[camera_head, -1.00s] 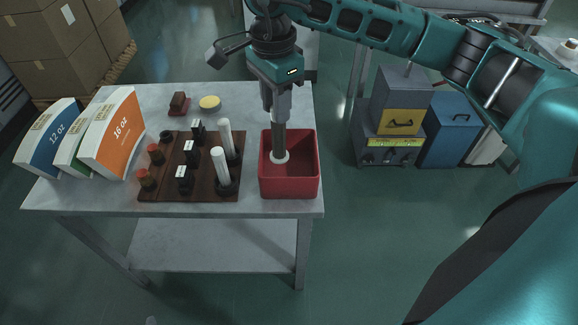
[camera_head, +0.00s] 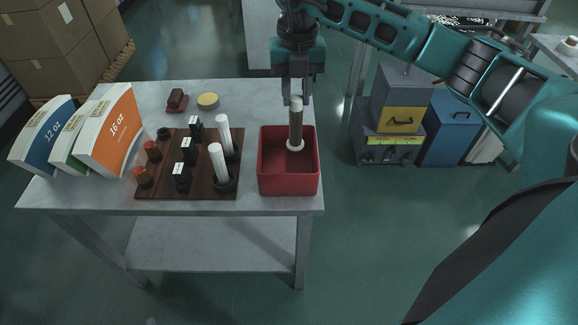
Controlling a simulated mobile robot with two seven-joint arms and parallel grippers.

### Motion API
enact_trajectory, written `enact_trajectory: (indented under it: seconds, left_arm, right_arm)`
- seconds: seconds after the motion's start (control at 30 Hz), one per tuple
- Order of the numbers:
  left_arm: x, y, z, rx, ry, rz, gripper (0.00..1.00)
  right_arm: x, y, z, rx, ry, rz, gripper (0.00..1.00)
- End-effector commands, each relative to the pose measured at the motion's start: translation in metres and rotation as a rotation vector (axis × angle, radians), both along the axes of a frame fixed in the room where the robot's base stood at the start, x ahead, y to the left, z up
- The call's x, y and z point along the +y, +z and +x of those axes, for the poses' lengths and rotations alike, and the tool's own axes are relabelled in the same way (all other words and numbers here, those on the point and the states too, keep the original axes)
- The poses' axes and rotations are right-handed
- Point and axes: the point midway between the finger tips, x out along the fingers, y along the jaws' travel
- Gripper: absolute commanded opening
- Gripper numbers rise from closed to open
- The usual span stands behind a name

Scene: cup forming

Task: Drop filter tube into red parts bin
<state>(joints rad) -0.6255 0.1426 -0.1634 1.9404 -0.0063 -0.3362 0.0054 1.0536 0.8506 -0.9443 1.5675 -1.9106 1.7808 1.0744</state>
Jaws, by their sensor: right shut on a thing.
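The filter tube (camera_head: 296,122) is dark with a white ring at its lower end, and it stands roughly upright. My right gripper (camera_head: 297,99) is shut on its upper end, pointing down. The red parts bin (camera_head: 288,184) is an open box at the right end of the table. The tube's lower end appears within the bin's opening, near the back right; I cannot tell whether it touches the bin. My left gripper is not in view.
Left of the bin on the grey table (camera_head: 80,198), a brown board (camera_head: 205,190) holds two white rods and several small dark parts. Cup-size boxes (camera_head: 105,140) stand at the far left. A yellow disc (camera_head: 208,100) and a brown block (camera_head: 176,99) lie behind the board.

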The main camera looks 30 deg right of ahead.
Motion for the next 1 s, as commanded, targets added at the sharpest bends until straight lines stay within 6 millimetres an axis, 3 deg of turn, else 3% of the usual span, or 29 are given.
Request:
enact_trajectory:
  seconds: [0.17, 0.6, 0.97, 1.0]
  left_arm:
    - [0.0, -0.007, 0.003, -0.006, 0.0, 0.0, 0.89]
    - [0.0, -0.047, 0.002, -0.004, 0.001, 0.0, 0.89]
    - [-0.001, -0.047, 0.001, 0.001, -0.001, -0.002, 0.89]
    - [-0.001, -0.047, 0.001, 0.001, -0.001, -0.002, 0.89]
  right_arm:
    - [-0.001, -0.012, 0.0, -0.001, -0.018, -0.001, 0.0]
    - [0.0, -0.06, 0.0, -0.001, -0.014, 0.0, 0.0]
    - [0.0, -0.063, 0.0, -0.001, -0.013, 0.0, 0.0]
    - [0.0, -0.063, 0.0, -0.001, -0.013, 0.0, 0.33]
